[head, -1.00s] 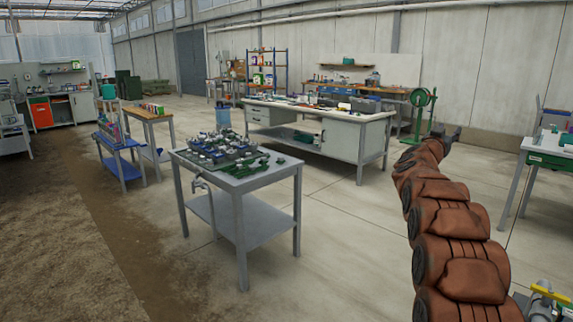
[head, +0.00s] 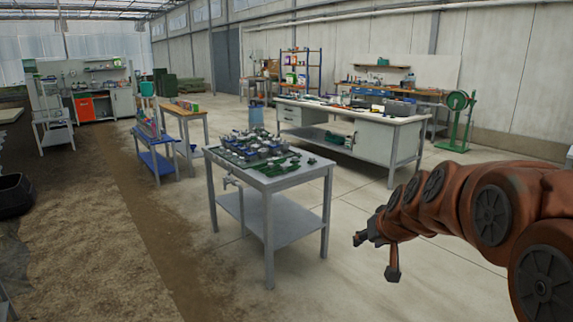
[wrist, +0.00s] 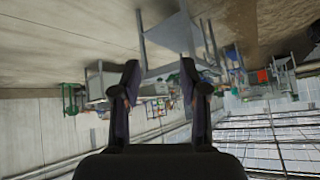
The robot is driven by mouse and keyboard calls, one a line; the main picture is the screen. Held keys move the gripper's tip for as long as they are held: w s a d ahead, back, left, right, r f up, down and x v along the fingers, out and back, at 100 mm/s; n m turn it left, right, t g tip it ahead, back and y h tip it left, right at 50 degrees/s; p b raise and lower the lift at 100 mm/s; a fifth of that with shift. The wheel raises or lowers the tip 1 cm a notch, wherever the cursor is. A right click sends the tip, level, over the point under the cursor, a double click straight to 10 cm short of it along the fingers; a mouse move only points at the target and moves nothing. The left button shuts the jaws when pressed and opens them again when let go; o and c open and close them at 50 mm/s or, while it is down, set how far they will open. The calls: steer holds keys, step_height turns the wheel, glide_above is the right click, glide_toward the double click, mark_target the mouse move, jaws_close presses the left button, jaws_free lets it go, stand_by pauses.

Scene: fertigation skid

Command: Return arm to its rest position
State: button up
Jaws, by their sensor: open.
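My arm (head: 490,205) is reddish-brown and reaches in from the right edge of the head view. My gripper (head: 375,255) is at its left end, over open floor to the right of the grey metal table (head: 270,186), apart from it. In the wrist view the two dark fingers of my gripper (wrist: 160,80) stand apart with nothing between them. That view is upside down, with the floor at the top and the roof at the bottom right.
The grey table carries a dark green valve manifold (head: 258,152). Behind stand a long white workbench (head: 378,150) and a green reel stand (head: 456,118). A blue cart (head: 157,163) is at the left. A black tub (head: 14,195) is at the left edge. Concrete floor is clear around my gripper.

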steer(key=s+f+g, duration=0.4)
steer(key=s, duration=0.9)
steer(key=s+a+f+g+h, duration=0.1)
steer(key=s+f+g, duration=0.2)
steer(key=s, duration=1.1)
steer(key=s+f+g, duration=0.4)
steer(key=s, duration=0.9)
step_height(320, 180, up, 14)
steer(key=t+p, duration=0.1)
steer(key=p, duration=1.2)
steer(key=shift+a+r+p, duration=0.15)
steer(key=shift+r+p, duration=0.05)
steer(key=shift+p, duration=0.1)
